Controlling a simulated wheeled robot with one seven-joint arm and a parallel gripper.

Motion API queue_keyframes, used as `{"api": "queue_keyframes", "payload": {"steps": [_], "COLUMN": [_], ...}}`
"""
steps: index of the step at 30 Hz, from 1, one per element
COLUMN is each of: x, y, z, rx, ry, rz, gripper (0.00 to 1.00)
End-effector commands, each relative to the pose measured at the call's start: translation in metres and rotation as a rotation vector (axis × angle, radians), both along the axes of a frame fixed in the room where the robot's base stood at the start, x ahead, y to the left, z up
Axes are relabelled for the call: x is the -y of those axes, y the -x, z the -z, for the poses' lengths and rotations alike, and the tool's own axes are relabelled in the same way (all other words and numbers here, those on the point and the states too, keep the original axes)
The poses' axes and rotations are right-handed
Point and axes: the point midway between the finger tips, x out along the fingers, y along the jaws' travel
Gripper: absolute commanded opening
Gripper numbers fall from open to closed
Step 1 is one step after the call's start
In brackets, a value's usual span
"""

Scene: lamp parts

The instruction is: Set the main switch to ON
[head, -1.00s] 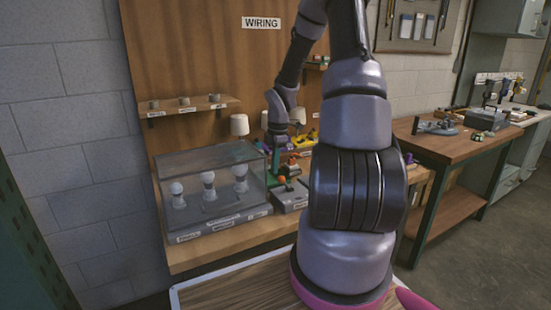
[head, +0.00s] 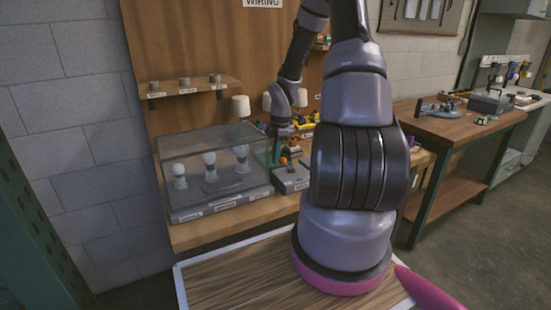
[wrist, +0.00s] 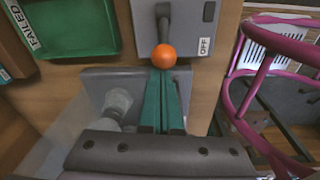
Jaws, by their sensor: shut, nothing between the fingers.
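The main switch is a grey box (wrist: 187,22) with a dark lever (wrist: 163,25) that ends in an orange ball knob (wrist: 164,57). In the wrist view the knob lies beside the OFF label (wrist: 204,46); no ON label shows. My gripper (wrist: 164,76) has its teal fingers shut together and empty. Their tips are right at the near side of the knob; I cannot tell whether they touch it. In the head view my gripper (head: 277,158) is low over the bench, next to the orange knob (head: 283,161) on the switch box (head: 291,181).
A clear case (head: 215,148) with several bulbs stands left of the switch and lies under my gripper in the wrist view. A green FAILED tray (wrist: 75,28) is beside the switch box. A magenta wire frame (wrist: 262,75) is at right. White lamp shades (head: 240,106) stand behind.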

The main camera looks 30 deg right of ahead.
Motion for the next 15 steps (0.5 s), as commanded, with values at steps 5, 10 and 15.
{"api": "queue_keyframes", "payload": {"steps": [5,10,15], "x": [0.0022,0.0038,0.0056], "y": [0.0,-0.0001,-0.0006], "z": [-0.0012,-0.0025,-0.004], "rx": [-0.001,-0.002,-0.001], "ry": [-0.023,-0.042,-0.063], "rz": [0.002,0.003,0.002], "gripper": [0.0,0.0,0.0]}}
